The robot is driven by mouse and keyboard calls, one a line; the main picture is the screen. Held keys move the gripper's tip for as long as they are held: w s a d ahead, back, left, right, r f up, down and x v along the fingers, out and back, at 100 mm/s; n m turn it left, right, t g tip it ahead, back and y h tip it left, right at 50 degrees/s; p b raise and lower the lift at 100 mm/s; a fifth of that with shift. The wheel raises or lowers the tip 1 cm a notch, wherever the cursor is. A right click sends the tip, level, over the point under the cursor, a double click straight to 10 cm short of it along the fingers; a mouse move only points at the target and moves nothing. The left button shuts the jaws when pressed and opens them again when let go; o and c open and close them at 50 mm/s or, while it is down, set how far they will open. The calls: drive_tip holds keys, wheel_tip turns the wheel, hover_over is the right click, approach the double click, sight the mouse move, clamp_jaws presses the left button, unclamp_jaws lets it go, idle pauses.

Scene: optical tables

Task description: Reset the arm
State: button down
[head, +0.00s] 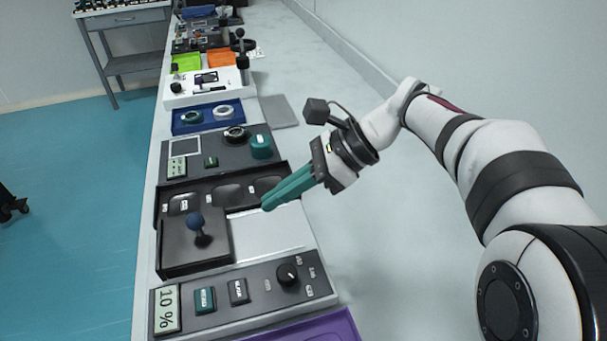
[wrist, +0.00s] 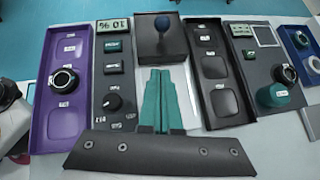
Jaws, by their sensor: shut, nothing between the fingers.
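My gripper (head: 266,205) has teal fingers and is shut with nothing between them. In the head view it hangs over the far right of the workstation, pointing left and down above a pale plate (head: 272,232). In the wrist view the teal fingers (wrist: 161,75) point toward a dark box with a blue-knobbed joystick (wrist: 162,24). The joystick (head: 195,221) stands upright in the head view, left of the fingertips and apart from them. My arm reaches in from the right.
A panel reading "10 %" with a black dial (head: 287,274) lies in front. A purple tray (head: 318,330) is nearest. A dark tray (head: 163,208) with shallow recesses and a panel with a teal knob (head: 261,146) lie behind. The white surface at right (head: 375,250) is clear.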

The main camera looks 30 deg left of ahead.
drive_tip(key=s+d+f+n+t+h, duration=0.1)
drive_tip(key=s+d+t+h, duration=0.15)
drive_tip(key=d, duration=0.65)
drive_tip(key=s+d+f+n+t+h, duration=0.1)
drive_tip(key=s+d, duration=0.2)
drive_tip(key=d, duration=0.5)
drive_tip(key=s+d+f+n+t+h, duration=0.1)
drive_tip(key=s+d+f+n+h, duration=0.2)
drive_tip(key=s+d+f, duration=0.5)
drive_tip(key=s+d, duration=0.1)
drive_tip(key=d, duration=0.2)
drive_tip(key=shift+s+n+t, duration=0.3)
drive_tip(key=shift+t, duration=0.05)
